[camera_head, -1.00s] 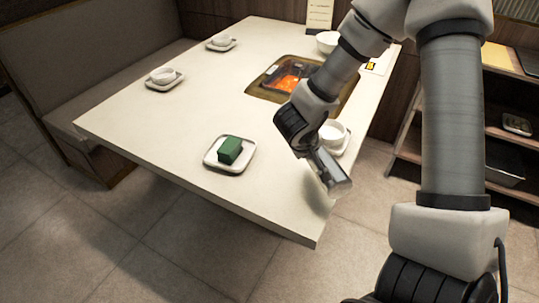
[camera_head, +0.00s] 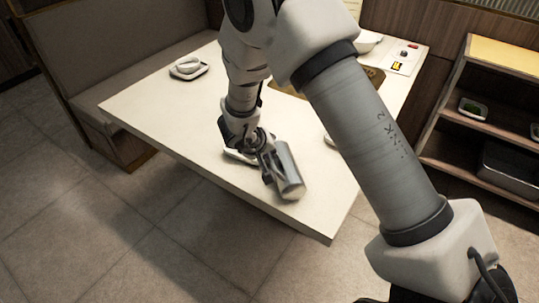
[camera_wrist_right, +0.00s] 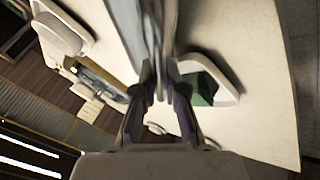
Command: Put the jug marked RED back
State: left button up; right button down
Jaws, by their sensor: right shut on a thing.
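My right gripper (camera_head: 266,165) is shut on a grey metallic jug (camera_head: 287,172). The jug is tilted over the near part of the table, and no RED mark can be read on it. In the right wrist view the fingers (camera_wrist_right: 160,88) close on the blurred jug (camera_wrist_right: 143,30), which runs out of the top of the picture. I cannot tell whether the jug touches the table. My left gripper is not in view.
The pale table (camera_head: 310,205) has a free near corner. A white plate (camera_wrist_right: 228,90) with a green block (camera_wrist_right: 204,88) lies close to the jug. A wooden shelf (camera_head: 480,135) with trays stands at right.

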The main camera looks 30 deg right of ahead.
jog(key=shift+s, duration=0.1)
jog(key=shift+f, duration=0.15)
jog(key=c, duration=1.2)
grip_release()
jog(key=shift+f, duration=0.15)
jog(key=shift+c, duration=0.2)
